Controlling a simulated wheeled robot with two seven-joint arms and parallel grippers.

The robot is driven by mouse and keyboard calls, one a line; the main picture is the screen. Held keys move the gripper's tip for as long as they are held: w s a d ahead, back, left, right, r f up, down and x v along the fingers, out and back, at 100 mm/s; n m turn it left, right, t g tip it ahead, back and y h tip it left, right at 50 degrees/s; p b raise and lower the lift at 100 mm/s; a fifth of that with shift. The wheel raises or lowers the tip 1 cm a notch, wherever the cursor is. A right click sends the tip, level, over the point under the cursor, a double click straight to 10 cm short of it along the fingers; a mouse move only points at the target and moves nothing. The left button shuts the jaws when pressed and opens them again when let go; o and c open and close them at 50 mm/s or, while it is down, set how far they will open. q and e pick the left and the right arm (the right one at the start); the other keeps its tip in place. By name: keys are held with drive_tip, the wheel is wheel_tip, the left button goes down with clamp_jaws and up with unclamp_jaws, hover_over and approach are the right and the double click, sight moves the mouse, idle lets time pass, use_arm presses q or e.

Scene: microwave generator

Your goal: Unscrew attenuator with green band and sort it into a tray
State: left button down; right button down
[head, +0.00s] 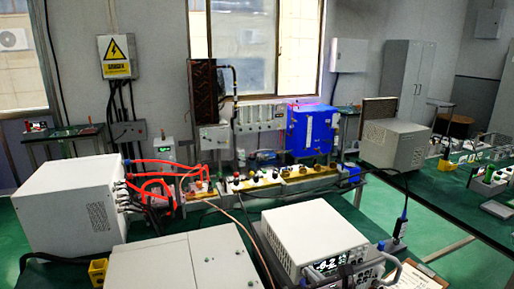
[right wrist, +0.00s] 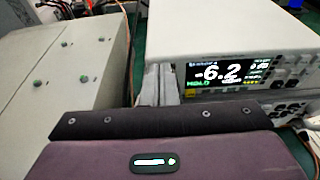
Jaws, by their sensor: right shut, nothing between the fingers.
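A row of small connector parts (head: 262,178) stands on a low white and yellow strip at the back of the bench in the head view. They are too small to tell which one is an attenuator with a green band. My right gripper shows in the right wrist view (right wrist: 160,85), with its two grey fingers close together, shut and empty. It is just left of the meter with the lit display (right wrist: 230,72). I cannot pick out its fingers in the head view. My left gripper is not in view. No sorting tray can be told for sure.
The meter (head: 318,235) and a low grey cabinet (head: 185,262) fill the front of the bench. A white box (head: 72,205) with red cables (head: 150,185) stands left. A blue box (head: 310,130) stands behind the row. A thin cable crosses between cabinet and meter.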

drive_tip(key=v, duration=0.2)
drive_tip(key=f+v, duration=0.1)
drive_tip(key=v, duration=0.2)
drive_tip(key=shift+s, duration=0.25)
